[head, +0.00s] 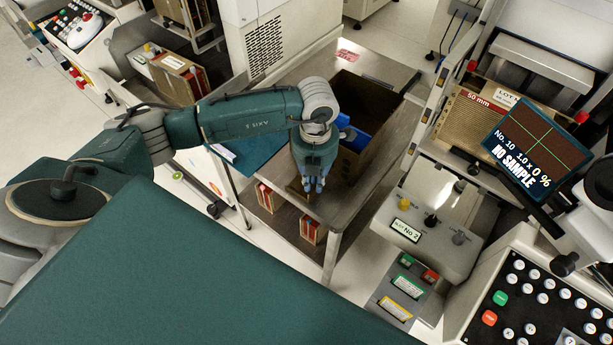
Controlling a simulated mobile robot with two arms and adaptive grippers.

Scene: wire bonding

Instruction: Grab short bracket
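My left gripper (314,186) points down over the front part of a metal cart table (348,196). Its blue-grey fingers are close together, and I cannot tell whether they are open or shut. A small dark brown piece (296,187) shows beside the fingertips on the cart top, partly hidden by the gripper; I cannot tell whether it is the short bracket or whether the fingers touch it. Two small brown blocks with red edges, one on the left (265,197) and one on the right (310,230), stand on the cart's lower shelf. My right gripper is not in view.
An open brown box (378,103) with a blue item (352,134) inside stands on the cart, just behind my gripper. A machine with a screen (537,145) reading "NO SAMPLE" and a button panel (540,300) stands at the right. A white cabinet (268,45) is behind.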

